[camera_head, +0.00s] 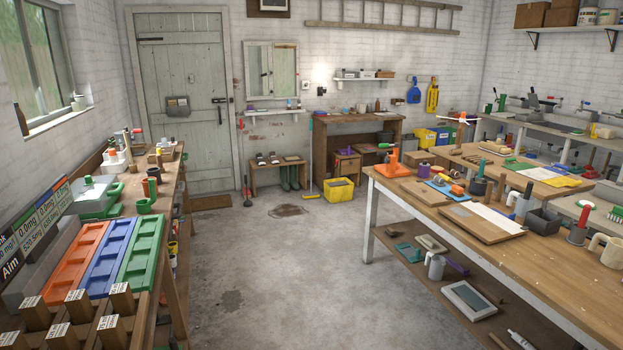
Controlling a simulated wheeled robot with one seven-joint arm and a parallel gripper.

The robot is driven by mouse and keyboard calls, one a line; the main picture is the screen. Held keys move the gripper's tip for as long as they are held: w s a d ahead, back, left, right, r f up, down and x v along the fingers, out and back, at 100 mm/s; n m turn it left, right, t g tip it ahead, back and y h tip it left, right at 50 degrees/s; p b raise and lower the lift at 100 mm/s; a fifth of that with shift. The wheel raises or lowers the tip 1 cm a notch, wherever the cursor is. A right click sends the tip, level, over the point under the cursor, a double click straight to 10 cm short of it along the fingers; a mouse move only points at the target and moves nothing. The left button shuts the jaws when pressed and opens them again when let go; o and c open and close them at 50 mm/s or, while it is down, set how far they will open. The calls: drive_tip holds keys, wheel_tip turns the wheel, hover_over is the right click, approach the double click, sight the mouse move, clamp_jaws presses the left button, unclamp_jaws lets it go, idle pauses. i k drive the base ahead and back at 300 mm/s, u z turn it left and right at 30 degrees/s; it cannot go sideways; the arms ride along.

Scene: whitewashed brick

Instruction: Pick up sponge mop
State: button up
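A long, thin pole with a teal shaft (311,150) stands upright at the left end of the wooden desk by the back wall. It has a small yellowish head (311,196) on the floor, and it looks like the sponge mop. It is far off and small, so I cannot make out its head clearly. My gripper is not in view.
A yellow crate (340,190) stands on the floor just right of the pole. A low bench (265,166) with boots (290,178) is to its left, and a plunger (247,190) stands beyond. Workbenches (420,205) flank clear concrete floor (280,260).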

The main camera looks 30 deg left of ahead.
sight(310, 196)
drive_tip(key=u, duration=1.05)
drive_tip(key=i, duration=9.25)
drive_tip(key=u, duration=1.5)
